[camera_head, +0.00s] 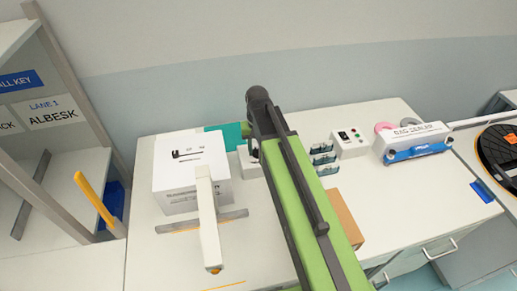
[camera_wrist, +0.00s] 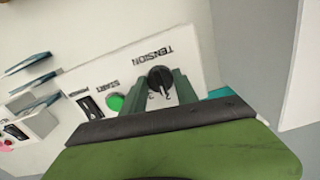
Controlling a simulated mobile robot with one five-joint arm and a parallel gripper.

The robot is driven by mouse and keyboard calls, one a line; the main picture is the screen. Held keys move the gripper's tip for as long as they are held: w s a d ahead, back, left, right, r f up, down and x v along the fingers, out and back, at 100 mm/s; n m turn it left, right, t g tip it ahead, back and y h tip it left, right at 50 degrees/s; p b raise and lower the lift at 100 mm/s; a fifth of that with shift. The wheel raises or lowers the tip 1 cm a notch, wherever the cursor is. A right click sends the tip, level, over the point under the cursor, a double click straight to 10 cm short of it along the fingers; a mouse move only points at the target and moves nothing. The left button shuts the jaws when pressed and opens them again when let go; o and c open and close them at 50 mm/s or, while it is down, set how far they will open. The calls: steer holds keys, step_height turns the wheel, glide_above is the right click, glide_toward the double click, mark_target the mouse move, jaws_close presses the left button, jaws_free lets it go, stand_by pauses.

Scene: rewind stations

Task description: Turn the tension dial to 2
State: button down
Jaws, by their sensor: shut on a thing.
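The tension dial (camera_wrist: 160,77) is a round black knob on a white control panel (camera_wrist: 132,72), under the printed word TENSION, which appears upside down in the wrist view. Small numbers, apparently 2 and 3, show at its near edge; I cannot tell clearly which one it points to. My gripper (camera_wrist: 164,84) has its dark green fingers on either side of the knob and is shut on it. A green START button (camera_wrist: 115,102) and a black POWER switch (camera_wrist: 90,107) sit beside it on the panel. In the head view my arm hides the dial and most of the panel.
A white box (camera_head: 190,185) stands left of my arm. Blue-grey racks (camera_head: 323,158), a small switch box (camera_head: 349,142) and a bag sealer (camera_head: 413,143) are to the right. A brown box (camera_head: 345,215) lies close to my arm.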

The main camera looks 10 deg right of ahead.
mark_target(257, 150)
steer(key=c, duration=0.9)
jaws_free()
steer(key=shift+c, duration=0.2)
step_height(257, 150, up, 17)
steer(key=p, duration=1.7)
steer(key=shift+r, duration=0.2)
